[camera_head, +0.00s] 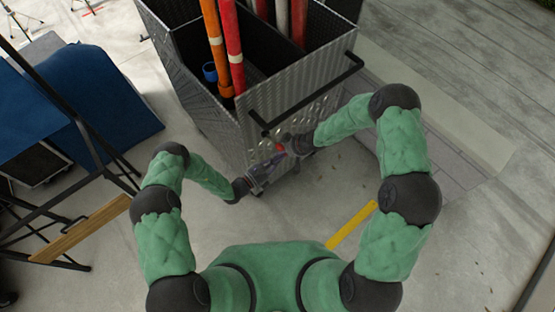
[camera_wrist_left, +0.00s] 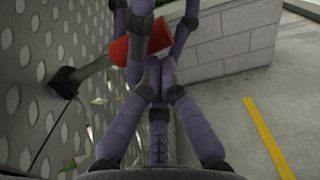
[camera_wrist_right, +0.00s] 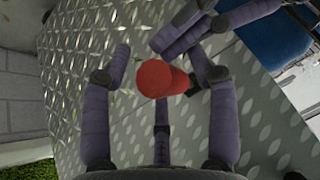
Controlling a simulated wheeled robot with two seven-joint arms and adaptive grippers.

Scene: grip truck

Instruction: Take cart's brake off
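The grey patterned metal cart (camera_head: 225,130) stands upright in front of me. Its brake lever has a red knob (camera_head: 280,147) low on the near face. In the left wrist view the red knob (camera_wrist_left: 122,50) sits on a grey rod from a black mount (camera_wrist_left: 65,82). My right gripper (camera_head: 285,147) is open, its fingers spread around the red knob (camera_wrist_right: 158,79); I cannot tell whether they touch it. My left gripper (camera_head: 262,174) is just below and left of the knob. In the left wrist view its fingertips (camera_wrist_left: 159,72) meet, with nothing visible between them.
Orange and red poles (camera_head: 231,45) stand in the cart. A blue cloth-covered thing (camera_head: 85,100) and a frame with a wooden plank (camera_head: 82,228) are at left. The floor at right is mostly clear.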

